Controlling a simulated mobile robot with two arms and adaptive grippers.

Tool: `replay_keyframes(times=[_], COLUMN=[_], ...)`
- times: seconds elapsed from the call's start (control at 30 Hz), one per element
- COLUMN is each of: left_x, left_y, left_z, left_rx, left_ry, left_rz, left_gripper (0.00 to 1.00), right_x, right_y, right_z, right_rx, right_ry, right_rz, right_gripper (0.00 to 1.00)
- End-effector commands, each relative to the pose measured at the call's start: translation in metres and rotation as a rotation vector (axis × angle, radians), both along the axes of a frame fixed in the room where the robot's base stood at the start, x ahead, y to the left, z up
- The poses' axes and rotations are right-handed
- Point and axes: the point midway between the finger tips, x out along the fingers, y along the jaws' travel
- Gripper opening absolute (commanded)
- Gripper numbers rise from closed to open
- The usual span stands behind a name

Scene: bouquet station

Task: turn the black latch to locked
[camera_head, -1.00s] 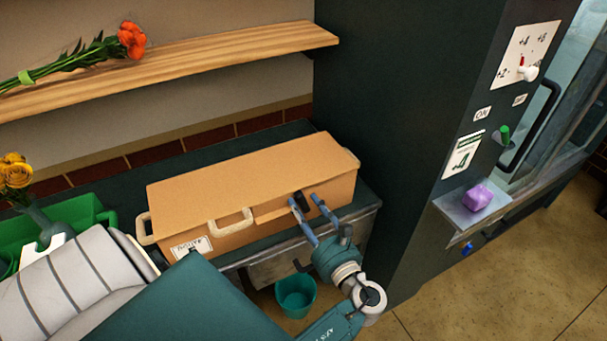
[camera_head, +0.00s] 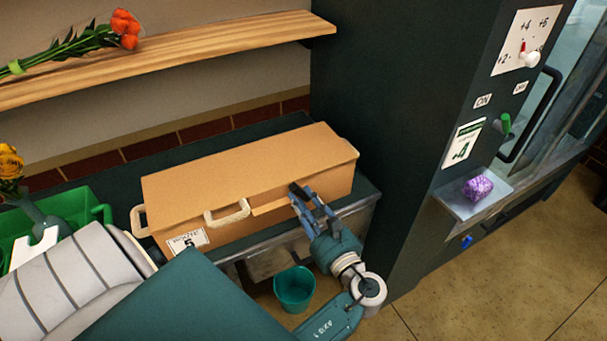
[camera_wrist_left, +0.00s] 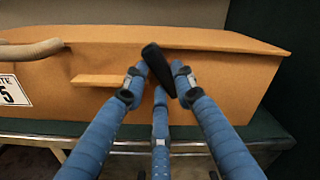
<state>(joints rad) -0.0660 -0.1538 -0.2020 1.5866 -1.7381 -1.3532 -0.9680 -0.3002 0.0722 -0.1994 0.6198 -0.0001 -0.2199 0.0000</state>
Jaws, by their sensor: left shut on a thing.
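The black latch (camera_wrist_left: 158,66) is on the front of the tan box (camera_head: 240,175), towards its right end. In the left wrist view it is a short dark bar, tilted, with its upper end leaning left. My left gripper (camera_head: 308,197) is at the box front, shut on the latch. In the left wrist view its blue fingers (camera_wrist_left: 158,85) stand on both sides of the latch, with a third finger below. In the head view the fingers hide part of the latch. I do not see my right gripper.
The box stands on a dark green counter (camera_head: 190,150) against a dark cabinet (camera_head: 385,120). A green bucket (camera_head: 294,290) is below the counter edge.

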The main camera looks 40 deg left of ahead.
Motion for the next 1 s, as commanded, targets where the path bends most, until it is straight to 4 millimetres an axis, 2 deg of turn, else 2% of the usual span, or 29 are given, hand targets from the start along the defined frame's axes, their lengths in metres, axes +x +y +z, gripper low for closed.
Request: replay_keyframes(times=[0.1,0.43,1.0], left_x=[0.0,0.001,0.001], left_y=[0.001,0.001,0.001], left_z=[-0.003,-0.002,-0.001], left_rx=[-0.034,-0.108,-0.134], left_ry=[-0.081,-0.252,-0.307], left_rz=[0.001,0.002,0.002], left_gripper=[0.0,0.0,0.0], right_x=[0.0,0.0,0.0], right_y=[0.0,-0.006,-0.008], right_z=[-0.011,-0.025,-0.028], right_rx=[0.0,-0.007,-0.01], right_ry=[0.0,0.001,0.0], right_rz=[0.0,0.002,0.004], right_gripper=[0.46,0.46,0.46])
